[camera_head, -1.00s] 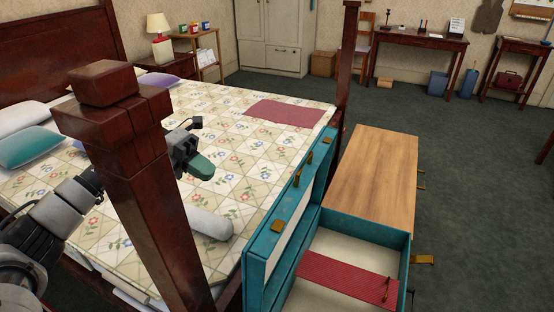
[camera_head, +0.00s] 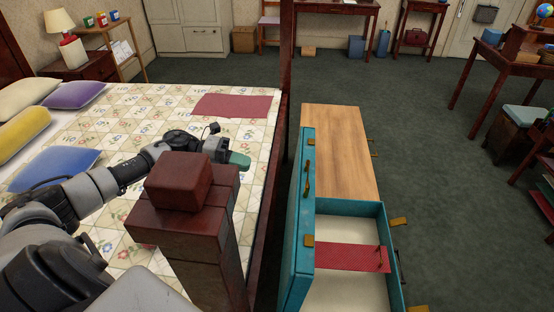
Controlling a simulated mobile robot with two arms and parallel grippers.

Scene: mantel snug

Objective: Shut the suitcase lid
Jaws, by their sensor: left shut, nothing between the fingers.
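The teal suitcase stands open at the lower right of the head view. Its lid (camera_head: 302,235) stands upright along the left side, next to the bed, with brass fittings on its edge. The suitcase base (camera_head: 370,210) has a cream interior and holds a red patterned cloth (camera_head: 345,256). Its near end is cut off by the frame. My left gripper (camera_head: 240,160), with a green tip, is shut and empty over the bed, left of the lid and apart from it. The bedpost partly hides my left arm. My right gripper is out of view.
A dark wooden bedpost (camera_head: 190,220) stands between my left arm and the suitcase; another post (camera_head: 285,90) rises at the bed's far corner. The suitcase rests on a wooden bench (camera_head: 340,150). Green carpet (camera_head: 430,150) is clear to the right.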

